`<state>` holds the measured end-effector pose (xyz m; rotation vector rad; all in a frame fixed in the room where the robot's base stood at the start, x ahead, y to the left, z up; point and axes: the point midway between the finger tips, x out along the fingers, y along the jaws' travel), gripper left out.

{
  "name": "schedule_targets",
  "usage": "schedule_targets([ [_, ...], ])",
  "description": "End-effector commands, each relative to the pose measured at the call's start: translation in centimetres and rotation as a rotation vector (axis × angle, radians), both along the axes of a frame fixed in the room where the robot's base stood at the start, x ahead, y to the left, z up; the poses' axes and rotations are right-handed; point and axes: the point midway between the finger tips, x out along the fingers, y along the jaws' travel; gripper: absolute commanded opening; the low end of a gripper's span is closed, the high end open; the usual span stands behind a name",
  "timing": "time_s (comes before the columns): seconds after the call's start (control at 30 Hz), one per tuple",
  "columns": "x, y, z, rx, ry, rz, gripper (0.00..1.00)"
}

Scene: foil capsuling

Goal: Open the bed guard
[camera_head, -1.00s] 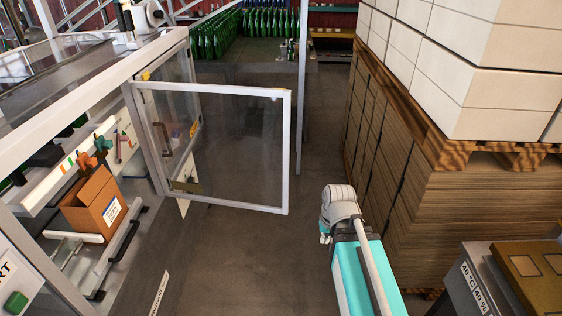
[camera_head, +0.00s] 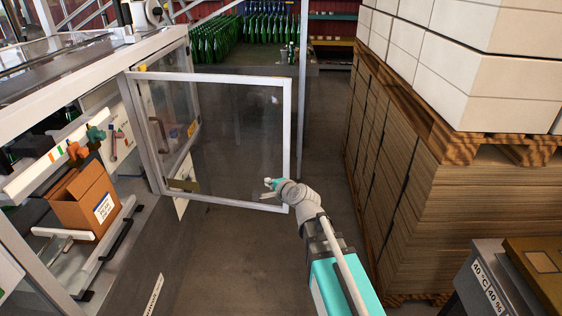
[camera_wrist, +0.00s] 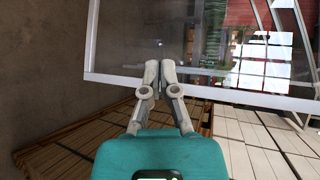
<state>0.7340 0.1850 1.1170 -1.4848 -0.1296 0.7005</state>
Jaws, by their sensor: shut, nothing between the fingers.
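The bed guard (camera_head: 225,77) is a clear panel in a white frame, hinged at its left edge on the machine. It stands swung out from the machine over the aisle, and the machine's left opening is uncovered. In the wrist view the guard's frame (camera_wrist: 210,90) and clear pane lie just past the fingertips. My gripper (camera_head: 270,183) is at the lower right part of the guard, near its free edge. In the wrist view my gripper (camera_wrist: 160,66) has its two fingers together with nothing between them. I cannot tell whether the fingertips touch the panel.
A cardboard box (camera_head: 88,200) sits inside the machine at left. Stacked cartons on pallets (camera_head: 430,140) wall off the right side. A grey cabinet (camera_head: 490,275) stands at lower right. Green bottles (camera_head: 215,38) stand at the back. The aisle floor (camera_head: 230,260) between is clear.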

Motion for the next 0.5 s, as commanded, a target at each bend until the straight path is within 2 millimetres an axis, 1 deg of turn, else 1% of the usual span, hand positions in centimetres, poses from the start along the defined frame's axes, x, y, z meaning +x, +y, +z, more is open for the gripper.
schedule_targets([
  [0.03, 0.9, 0.5, -0.2, 0.084, -0.008, -0.045, 0.0],
  [0.17, 2.6, 1.0, 0.8, 0.329, -0.023, -0.174, 0.0],
  [0.33, 4.3, 0.8, 1.3, 0.655, -0.023, -0.343, 0.0],
  [0.5, 5.6, 0.0, 0.8, 0.976, -0.014, -0.512, 0.0],
])
